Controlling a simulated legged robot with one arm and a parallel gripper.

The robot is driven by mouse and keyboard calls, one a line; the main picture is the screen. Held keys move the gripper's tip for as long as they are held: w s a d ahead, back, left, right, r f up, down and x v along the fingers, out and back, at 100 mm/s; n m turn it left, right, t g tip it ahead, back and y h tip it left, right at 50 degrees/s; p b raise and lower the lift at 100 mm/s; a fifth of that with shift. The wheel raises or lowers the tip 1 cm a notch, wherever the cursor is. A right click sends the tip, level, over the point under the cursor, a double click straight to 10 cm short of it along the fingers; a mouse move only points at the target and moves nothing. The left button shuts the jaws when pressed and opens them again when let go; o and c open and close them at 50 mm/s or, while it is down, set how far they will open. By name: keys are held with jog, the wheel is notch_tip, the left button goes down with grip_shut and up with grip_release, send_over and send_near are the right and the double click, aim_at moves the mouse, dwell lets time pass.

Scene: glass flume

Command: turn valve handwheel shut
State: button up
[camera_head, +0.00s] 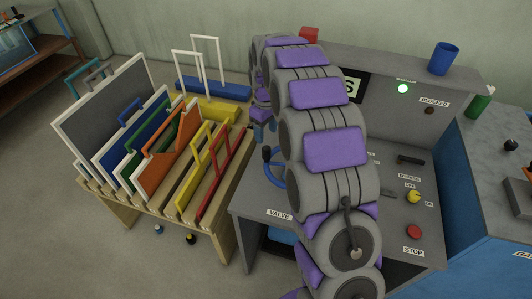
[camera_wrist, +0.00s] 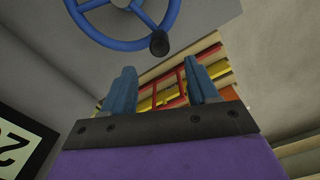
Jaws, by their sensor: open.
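The blue valve handwheel (camera_wrist: 128,42) shows at the top of the wrist view, partly cut off by the edge, with a dark round knob (camera_wrist: 159,43) on its rim. In the head view the handwheel (camera_head: 273,176) shows at the left side of the grey console, partly hidden by my arm. My gripper (camera_wrist: 160,68) has two blue fingers apart with nothing between them. In the wrist view the knob appears above the gap between the fingertips; I cannot tell the distance. In the head view my gripper is mostly hidden behind my arm.
The grey console (camera_head: 395,225) carries a VALVE label (camera_head: 279,214), a lit green lamp (camera_head: 403,88), a yellow bypass knob (camera_head: 413,197) and a red stop button (camera_head: 413,231). A wooden rack (camera_head: 215,226) of coloured frames stands close at left. A blue cup (camera_head: 443,58) stands on top of the console.

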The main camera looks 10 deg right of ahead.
aim_at(266, 148)
notch_tip(266, 148, down, 11)
jog(key=shift+r+b, duration=0.2)
jog(key=shift+b, duration=0.45)
grip_shut()
dwell(0.4)
